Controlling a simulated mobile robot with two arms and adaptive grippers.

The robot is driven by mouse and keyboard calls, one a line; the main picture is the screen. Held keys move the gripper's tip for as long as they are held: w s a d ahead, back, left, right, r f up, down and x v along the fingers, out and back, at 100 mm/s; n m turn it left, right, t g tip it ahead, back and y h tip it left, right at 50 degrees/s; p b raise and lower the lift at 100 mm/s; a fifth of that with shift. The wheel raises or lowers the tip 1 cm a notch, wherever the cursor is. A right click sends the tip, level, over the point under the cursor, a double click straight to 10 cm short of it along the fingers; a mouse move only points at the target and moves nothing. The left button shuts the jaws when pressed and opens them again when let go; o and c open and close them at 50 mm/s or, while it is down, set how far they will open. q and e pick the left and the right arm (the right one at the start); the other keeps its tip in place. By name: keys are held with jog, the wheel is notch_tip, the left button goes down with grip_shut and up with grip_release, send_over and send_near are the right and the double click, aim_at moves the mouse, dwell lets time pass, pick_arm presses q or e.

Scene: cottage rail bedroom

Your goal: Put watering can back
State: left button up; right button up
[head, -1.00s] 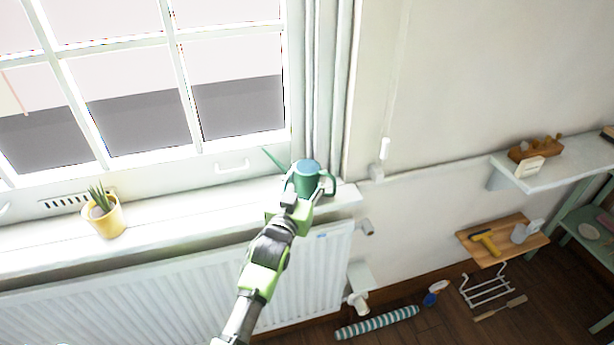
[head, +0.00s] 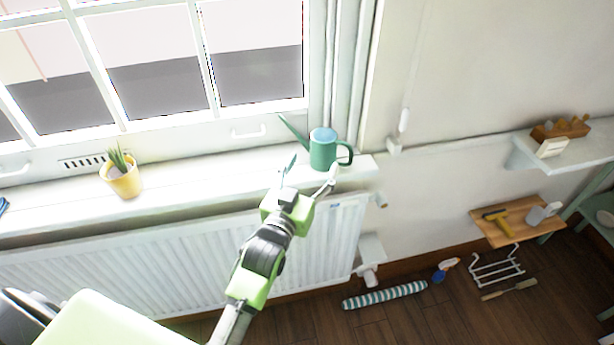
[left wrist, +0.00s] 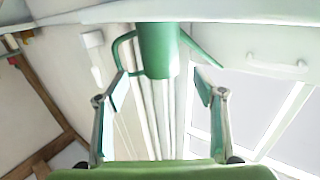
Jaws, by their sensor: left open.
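The green watering can (head: 323,150) stands upright on the right end of the white window sill (head: 215,187). Its spout points left and its handle is on the right. My left gripper (head: 309,172) is just in front of the can, with its fingers spread apart and empty. In the left wrist view the can (left wrist: 158,52) shows beyond the open fingers of the left gripper (left wrist: 161,98), clear of both. My right gripper is not in view.
A yellow pot with a plant (head: 123,180) stands further left on the sill. A white radiator (head: 180,255) is below. At right are a white shelf (head: 570,158) and a wooden board (head: 515,222). A striped roll (head: 385,295) lies on the floor.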

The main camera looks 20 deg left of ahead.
pick_arm(q)
jog(key=shift+s, duration=1.55)
jog(key=s+d+f+m+g+h, duration=0.1)
jog(key=s+f+g, duration=0.1)
jog(key=f, duration=0.8)
jog(key=s+d+f+g, duration=0.2)
jog(key=s+f, duration=0.1)
jog(key=f, duration=0.7)
jog(key=s+d+f+m+g+h, duration=0.1)
jog(key=s+f+g, duration=0.1)
jog(key=f, duration=0.8)
jog(key=s+f+g, duration=0.4)
jog(key=s+f, duration=0.6)
jog(key=f, duration=0.3)
jog(key=s+a+f+g, duration=0.2)
jog(key=s+f, duration=0.3)
jog(key=s, duration=0.5)
jog(key=s+a+f+g+y, duration=0.1)
jog(key=s+a+f+g, duration=0.1)
jog(key=s+f, duration=0.4)
jog(key=s+a+f+g+y, duration=0.1)
jog(key=s+a+f+g, duration=0.2)
jog(key=s, duration=1.2)
notch_tip(320, 180, down, 3)
jog(key=shift+a+r, duration=0.1)
jog(key=shift+a, duration=0.1)
